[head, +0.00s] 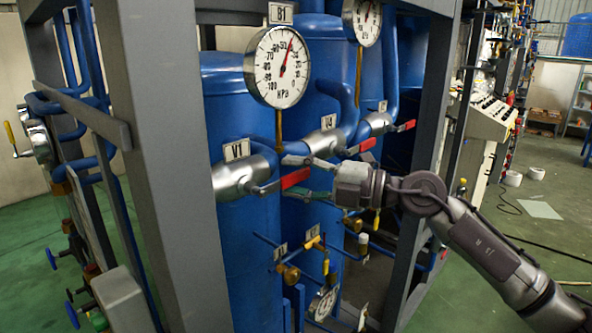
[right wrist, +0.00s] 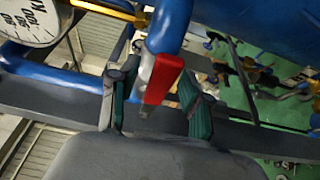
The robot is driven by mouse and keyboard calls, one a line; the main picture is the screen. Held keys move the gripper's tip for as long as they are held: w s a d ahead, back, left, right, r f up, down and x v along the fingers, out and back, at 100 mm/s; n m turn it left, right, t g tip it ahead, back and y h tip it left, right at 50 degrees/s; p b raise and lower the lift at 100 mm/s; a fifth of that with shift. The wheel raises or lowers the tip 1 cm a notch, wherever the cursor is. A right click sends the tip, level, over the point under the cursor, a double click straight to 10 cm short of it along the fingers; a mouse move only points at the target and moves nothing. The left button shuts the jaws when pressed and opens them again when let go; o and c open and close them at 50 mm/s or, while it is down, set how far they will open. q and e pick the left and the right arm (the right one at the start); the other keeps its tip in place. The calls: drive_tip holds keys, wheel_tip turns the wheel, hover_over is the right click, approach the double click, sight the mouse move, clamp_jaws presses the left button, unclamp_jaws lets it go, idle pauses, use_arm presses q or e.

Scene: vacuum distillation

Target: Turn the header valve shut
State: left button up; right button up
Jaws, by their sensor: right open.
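The valve labelled V1 is a silver body (head: 238,177) on the blue pipework, with a red lever handle (head: 295,179) sticking out to its lower right. My right gripper (head: 302,175) reaches in from the right at this handle, with one finger above it and one below. In the right wrist view the red handle (right wrist: 162,80) shows between the two green-padded fingers of the gripper (right wrist: 158,100). The gripper is open, with visible space on both sides of the handle. I cannot tell whether either finger touches it. My left gripper is not in view.
A pressure gauge (head: 278,67) labelled B1 stands above V1. Further red-handled valves, such as V4 (head: 330,140), sit close behind. Grey frame posts (head: 155,150) stand on both sides. Small valves (head: 290,272) are below. Green floor (head: 535,235) is fairly clear at right.

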drive_tip(key=shift+a, duration=0.1)
clamp_jaws()
idle(0.4)
